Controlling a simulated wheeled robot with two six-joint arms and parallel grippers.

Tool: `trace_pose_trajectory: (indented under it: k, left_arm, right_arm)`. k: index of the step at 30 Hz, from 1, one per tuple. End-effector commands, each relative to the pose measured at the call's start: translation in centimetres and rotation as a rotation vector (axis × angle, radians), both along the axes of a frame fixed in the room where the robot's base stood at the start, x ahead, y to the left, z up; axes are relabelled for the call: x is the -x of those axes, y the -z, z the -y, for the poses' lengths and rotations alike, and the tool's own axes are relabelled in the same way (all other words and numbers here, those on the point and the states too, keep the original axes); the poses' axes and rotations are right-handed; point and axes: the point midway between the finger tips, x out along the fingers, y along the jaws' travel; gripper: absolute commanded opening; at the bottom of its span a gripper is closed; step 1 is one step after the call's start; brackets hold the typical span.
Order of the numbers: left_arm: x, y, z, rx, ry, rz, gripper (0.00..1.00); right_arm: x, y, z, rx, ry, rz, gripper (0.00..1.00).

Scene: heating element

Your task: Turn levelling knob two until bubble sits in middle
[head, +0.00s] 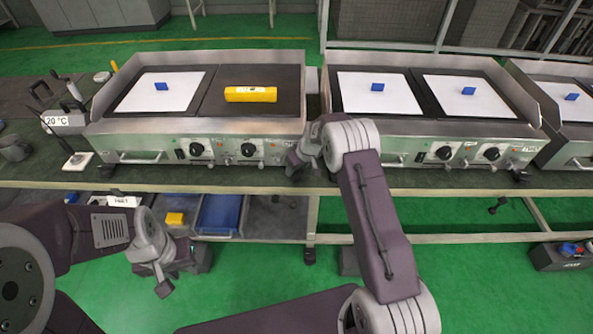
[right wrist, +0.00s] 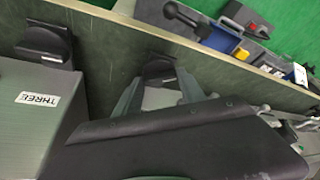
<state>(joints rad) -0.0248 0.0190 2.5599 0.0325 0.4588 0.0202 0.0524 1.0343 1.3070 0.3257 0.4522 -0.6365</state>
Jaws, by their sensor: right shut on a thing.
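The yellow spirit level (head: 250,94) lies flat on the right half of the left griddle (head: 205,118). Its bubble is too small to make out. My right gripper (head: 296,165) is at the griddle's front right corner, low by the bench edge. In the right wrist view its fingers are shut on a dark levelling knob (right wrist: 158,68), partly hidden between them. No number for this knob is readable. Another dark knob (right wrist: 45,44) stands beside a box labelled THREE (right wrist: 38,98). My left gripper (head: 163,280) hangs in front of the bench, away from the griddle; its jaws are unclear.
White sheets with small blue blocks (head: 161,86) lie on the griddles. A second griddle (head: 440,125) stands close on the right. Blue bins (head: 219,213) sit on the lower shelf.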

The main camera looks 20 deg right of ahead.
Motion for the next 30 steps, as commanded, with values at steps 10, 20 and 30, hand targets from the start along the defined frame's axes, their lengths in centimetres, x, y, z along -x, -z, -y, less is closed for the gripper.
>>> trace_pose_trajectory:
  k: [10, 20, 30]
  left_arm:
    - [0.0, 3.1, 0.0, 0.0, 0.0, 0.0, 0.34]
    - [0.0, 3.6, 0.0, 0.0, 0.0, 0.0, 0.34]
    - [0.0, 3.6, 0.0, 0.0, 0.0, 0.0, 0.34]
  right_arm:
    - [-0.1, 0.3, 0.2, 0.001, -0.202, 0.002, 0.07]
    - [-0.1, 0.1, 0.3, 0.003, -0.274, 0.001, 0.07]
    - [-0.1, 0.0, 0.3, 0.003, -0.278, 0.0, 0.07]
